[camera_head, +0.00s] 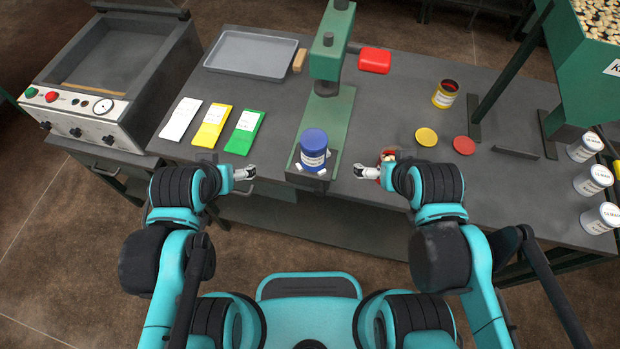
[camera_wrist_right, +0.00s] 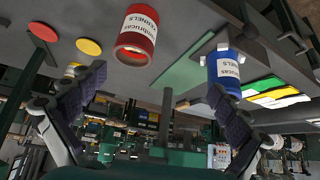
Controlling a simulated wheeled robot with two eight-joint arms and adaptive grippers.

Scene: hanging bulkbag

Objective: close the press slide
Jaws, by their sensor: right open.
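The green press (camera_head: 325,55) stands at the middle of the workbench. Its dark slide (camera_head: 318,185) sticks out at the front, near the bench's front edge. A blue-lidded jar (camera_head: 314,149) stands on the slide between small white blocks; it also shows in the right wrist view (camera_wrist_right: 224,72). My left gripper (camera_head: 249,173) is left of the slide, apart from it; its finger gap is too small to tell. My right gripper (camera_head: 357,171) is right of the slide, apart from it, open, its fingers (camera_wrist_right: 155,110) spread wide with nothing between them.
A red jar (camera_wrist_right: 137,35) stands close to my right gripper, mostly hidden by my arm in the head view. Yellow (camera_head: 426,137) and red (camera_head: 464,145) discs lie to the right. White, yellow and green (camera_head: 244,131) packets lie left. A grey tray (camera_head: 250,53) is behind.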

